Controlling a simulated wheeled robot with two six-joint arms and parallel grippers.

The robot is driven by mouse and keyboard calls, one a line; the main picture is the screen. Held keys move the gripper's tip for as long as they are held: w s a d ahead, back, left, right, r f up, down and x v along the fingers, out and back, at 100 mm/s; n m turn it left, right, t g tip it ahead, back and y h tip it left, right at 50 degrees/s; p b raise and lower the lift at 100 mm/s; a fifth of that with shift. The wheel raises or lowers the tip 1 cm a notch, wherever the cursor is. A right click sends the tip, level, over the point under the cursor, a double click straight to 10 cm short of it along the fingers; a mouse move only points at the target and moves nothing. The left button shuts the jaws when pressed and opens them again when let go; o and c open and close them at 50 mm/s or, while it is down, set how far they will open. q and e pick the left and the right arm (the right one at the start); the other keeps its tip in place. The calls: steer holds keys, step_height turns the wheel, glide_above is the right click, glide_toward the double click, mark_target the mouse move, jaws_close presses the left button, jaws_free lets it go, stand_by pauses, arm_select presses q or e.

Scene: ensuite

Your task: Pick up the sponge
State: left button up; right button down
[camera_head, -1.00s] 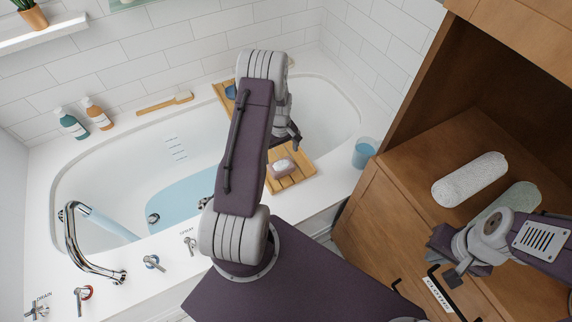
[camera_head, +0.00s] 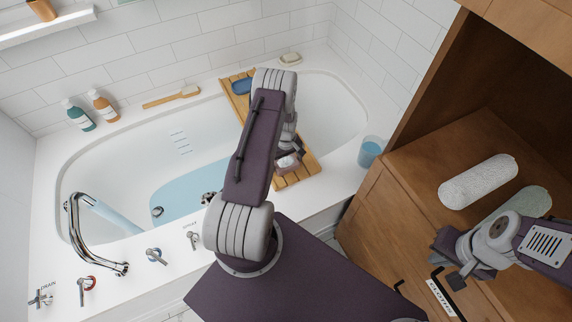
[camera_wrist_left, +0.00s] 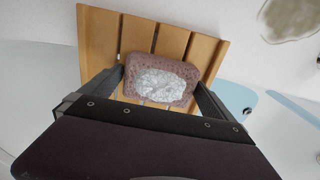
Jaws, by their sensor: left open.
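The sponge (camera_head: 288,163) is a mauve, porous-looking block with a whitish patch on top. It lies on the near end of the wooden slatted bath tray (camera_head: 304,167). In the left wrist view the sponge (camera_wrist_left: 158,82) sits between the two dark fingers of my left gripper (camera_wrist_left: 158,79), which is open. One finger is on each side; I cannot tell whether either touches it. In the head view my left gripper (camera_head: 293,150) is just over the sponge and partly hidden by my arm. My right gripper (camera_head: 456,262) is by the wooden cabinet, and its jaw opening is unclear.
The tray spans the bathtub (camera_head: 110,165), with a blue item (camera_head: 242,86) at its far end. A blue cup (camera_head: 370,151) stands on the tub's right rim. Rolled towels (camera_head: 478,181) lie on the cabinet at right. Bottles (camera_head: 103,106) and a brush (camera_head: 172,97) sit along the back rim.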

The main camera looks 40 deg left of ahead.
mark_target(286, 161)
arm_select(q)
steer(key=c, duration=1.1)
steer(key=shift+o, duration=0.2)
steer(key=shift+r, duration=0.6)
step_height(286, 161, up, 3)
steer(key=shift+w+r, duration=0.1)
steer(key=s+d+r, duration=0.1)
steer(key=d+r, duration=0.2)
steer(key=d, duration=0.2)
steer(key=s+d+r+p, duration=0.1)
steer(key=s+d+r, duration=0.1)
steer(key=d, duration=0.4)
steer(key=shift+d+r, duration=0.25)
steer(key=shift+r, duration=0.55)
